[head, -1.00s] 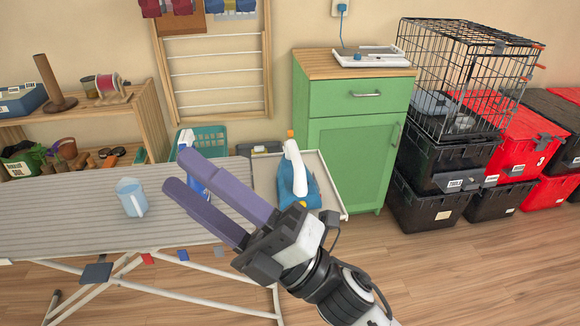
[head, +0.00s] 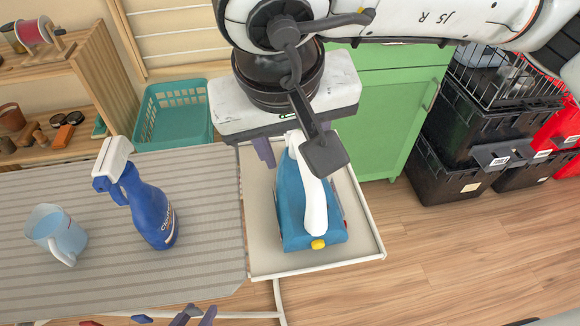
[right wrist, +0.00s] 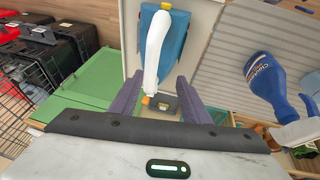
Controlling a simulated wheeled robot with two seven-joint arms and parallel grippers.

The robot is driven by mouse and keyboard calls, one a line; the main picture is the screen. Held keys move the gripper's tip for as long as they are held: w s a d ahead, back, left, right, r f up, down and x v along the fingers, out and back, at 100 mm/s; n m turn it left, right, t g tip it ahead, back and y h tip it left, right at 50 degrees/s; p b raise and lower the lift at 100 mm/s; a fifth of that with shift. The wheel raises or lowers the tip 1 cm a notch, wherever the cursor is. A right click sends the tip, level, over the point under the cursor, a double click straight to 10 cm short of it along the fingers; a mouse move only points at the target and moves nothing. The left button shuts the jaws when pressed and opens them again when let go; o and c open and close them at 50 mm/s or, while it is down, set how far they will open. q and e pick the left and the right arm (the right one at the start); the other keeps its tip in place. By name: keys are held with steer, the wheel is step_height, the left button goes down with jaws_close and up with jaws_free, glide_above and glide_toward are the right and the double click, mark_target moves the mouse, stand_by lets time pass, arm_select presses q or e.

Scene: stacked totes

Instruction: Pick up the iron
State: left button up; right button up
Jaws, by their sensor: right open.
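The iron (head: 291,205), with a teal body, a white handle and a yellow knob, rests on the pale tray-like stand at the end of the ironing board. It also shows in the right wrist view (right wrist: 176,45). My right gripper (head: 288,150) hangs over the far end of the iron, and its wrist hides part of it. In the right wrist view my right gripper (right wrist: 157,90) is open, with its purple fingers apart on either side of the white handle's end and a gap to each. My left gripper (head: 196,316) barely shows at the bottom edge; its opening is unclear.
A blue spray bottle (head: 150,207) and a light blue cup (head: 56,236) stand on the striped ironing board (head: 110,265). A green basket (head: 172,115) is behind. A green cabinet (head: 400,120) and stacked black totes (head: 445,180) are to the right. Floor right of the stand is clear.

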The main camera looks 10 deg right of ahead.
mark_target(301, 169)
steer(key=shift+t+h, duration=0.3)
steer(key=w+d+f, duration=0.1)
steer(key=w+f, duration=0.1)
steer(key=shift+w+d+f, duration=0.3)
steer(key=shift+d, duration=0.1)
steer(key=x, duration=0.6)
steer(key=shift+w+d, duration=0.1)
steer(key=shift+w, duration=0.25)
jaws_close()
stand_by(0.5)
steer(key=shift+w+r, duration=0.1)
steer(key=shift+r, duration=0.1)
